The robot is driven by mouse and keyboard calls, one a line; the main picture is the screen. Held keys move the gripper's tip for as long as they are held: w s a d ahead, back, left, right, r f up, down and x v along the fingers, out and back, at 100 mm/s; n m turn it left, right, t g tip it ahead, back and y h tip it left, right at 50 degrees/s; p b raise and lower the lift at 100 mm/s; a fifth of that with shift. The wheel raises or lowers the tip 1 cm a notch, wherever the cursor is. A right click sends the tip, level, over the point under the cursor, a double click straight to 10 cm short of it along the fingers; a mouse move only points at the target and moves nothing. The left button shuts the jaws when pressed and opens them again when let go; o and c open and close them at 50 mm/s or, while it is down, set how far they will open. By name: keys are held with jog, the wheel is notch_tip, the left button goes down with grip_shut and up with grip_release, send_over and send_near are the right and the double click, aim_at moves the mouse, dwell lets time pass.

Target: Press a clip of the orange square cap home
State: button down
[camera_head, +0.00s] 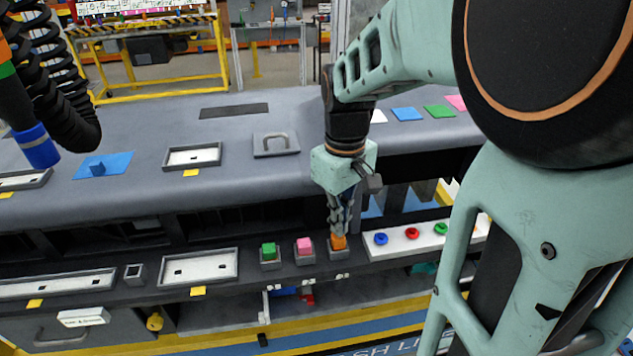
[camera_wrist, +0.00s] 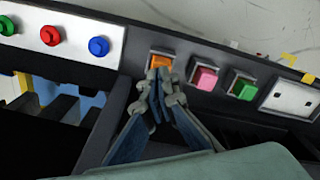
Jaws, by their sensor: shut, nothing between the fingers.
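The orange square cap (camera_head: 338,242) sits in a grey square socket (camera_head: 340,254) on the front ledge of the dashboard module. It also shows in the wrist view (camera_wrist: 160,63), partly hidden behind the fingers. My gripper (camera_head: 338,232) is shut and empty, pointing down, with its fingertips at the orange cap. In the wrist view the closed fingertips (camera_wrist: 156,76) overlap the cap's near edge. I cannot tell whether they touch it. The clips of the cap are too small to make out.
A pink cap (camera_head: 304,245) and a green cap (camera_head: 268,251) sit in sockets to the left. To the right, a white panel (camera_head: 400,247) carries blue, red and green buttons. The grey dashboard top (camera_head: 235,130) rises behind the ledge, with a handle plate (camera_head: 277,146) on it.

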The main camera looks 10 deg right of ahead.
jog(key=shift+s+f+b, duration=0.1)
jog(key=shift+f+b, duration=0.6)
jog(key=shift+f, duration=0.3)
dwell(0.3)
dwell(0.4)
notch_tip(320, 180, up, 8)
jog(key=p, duration=0.6)
jog(key=shift+r, duration=0.1)
dwell(0.4)
